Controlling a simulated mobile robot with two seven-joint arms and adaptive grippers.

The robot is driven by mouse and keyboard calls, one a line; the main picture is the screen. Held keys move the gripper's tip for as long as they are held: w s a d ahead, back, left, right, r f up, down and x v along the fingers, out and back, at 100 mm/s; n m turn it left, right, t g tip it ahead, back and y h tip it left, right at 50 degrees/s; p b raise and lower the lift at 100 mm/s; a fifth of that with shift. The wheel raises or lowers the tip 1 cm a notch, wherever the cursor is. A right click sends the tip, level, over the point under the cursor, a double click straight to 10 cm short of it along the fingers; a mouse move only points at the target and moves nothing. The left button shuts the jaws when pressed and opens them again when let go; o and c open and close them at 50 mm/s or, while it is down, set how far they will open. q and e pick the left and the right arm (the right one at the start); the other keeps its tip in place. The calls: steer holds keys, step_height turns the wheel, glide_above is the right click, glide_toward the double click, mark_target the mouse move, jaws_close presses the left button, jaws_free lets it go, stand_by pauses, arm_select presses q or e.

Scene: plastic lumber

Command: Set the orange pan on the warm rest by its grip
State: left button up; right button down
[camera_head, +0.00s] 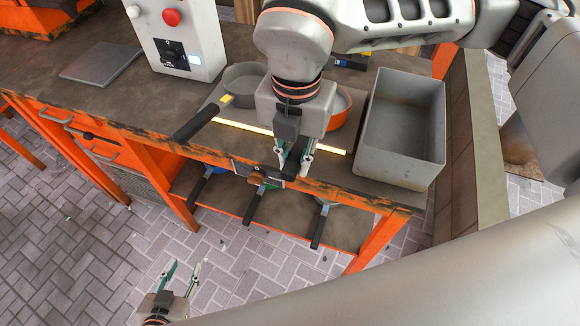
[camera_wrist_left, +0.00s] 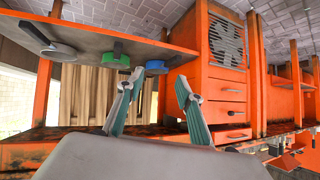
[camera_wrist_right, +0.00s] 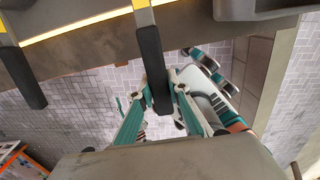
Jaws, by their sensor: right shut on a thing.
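The orange pan (camera_head: 342,107) is at the right part of the bench, mostly hidden behind my right gripper (camera_head: 293,170). That gripper is shut on the pan's black grip (camera_wrist_right: 152,60), which has a yellow band near the pan end in the right wrist view.
A grey pan (camera_head: 243,82) with a black grip is at the rest's left part. A grey bin (camera_head: 400,125) stands close on the right. A control box (camera_head: 182,35) is at the back left. Several pans with black grips lie on the lower shelf (camera_head: 285,205).

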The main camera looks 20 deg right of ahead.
mark_target(300, 146)
steer(key=shift+w+d+f, duration=0.1)
steer(key=shift+w+d, duration=0.35)
steer(key=shift+w, duration=0.2)
steer(key=shift+w+d, duration=0.4)
steer(key=shift+w, duration=0.2)
steer(key=shift+s+f+b, duration=0.15)
steer(key=shift+f+b, duration=0.4)
steer(key=shift+f, duration=0.25)
arm_select(q)
steer(key=shift+w+a+f, duration=0.2)
steer(key=shift+w+f, duration=0.05)
steer(key=shift+f, duration=0.05)
arm_select(e)
steer(key=shift+a+f, duration=0.1)
steer(key=shift+f, duration=0.4)
steer(key=c, duration=1.8)
jaws_free()
steer(key=shift+c, duration=0.2)
arm_select(q)
steer(key=shift+f, duration=0.1)
